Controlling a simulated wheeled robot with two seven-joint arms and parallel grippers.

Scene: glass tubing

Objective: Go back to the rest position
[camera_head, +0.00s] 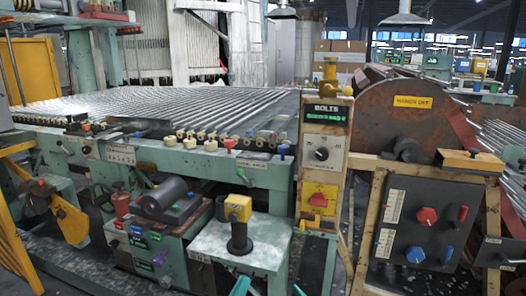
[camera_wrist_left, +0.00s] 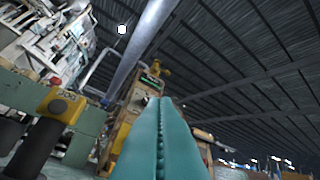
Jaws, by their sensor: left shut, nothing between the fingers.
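My left gripper (camera_head: 240,286) shows only as a small teal tip at the bottom edge of the head view, in front of the machine. In the left wrist view its two teal fingers (camera_wrist_left: 160,103) lie pressed together along a ridged seam and hold nothing. They point up and away from the camera, and no object touches them there. A second teal sliver (camera_head: 298,290) at the bottom edge of the head view may be my right gripper. Too little of it shows to tell its state.
A pale green bench (camera_head: 240,250) with a yellow-topped black post (camera_head: 238,208) stands close ahead. Behind it is a machine table with glass tubes (camera_head: 170,105). To the right are the BOLTS control box (camera_head: 322,150) and a dark knob panel (camera_head: 418,228).

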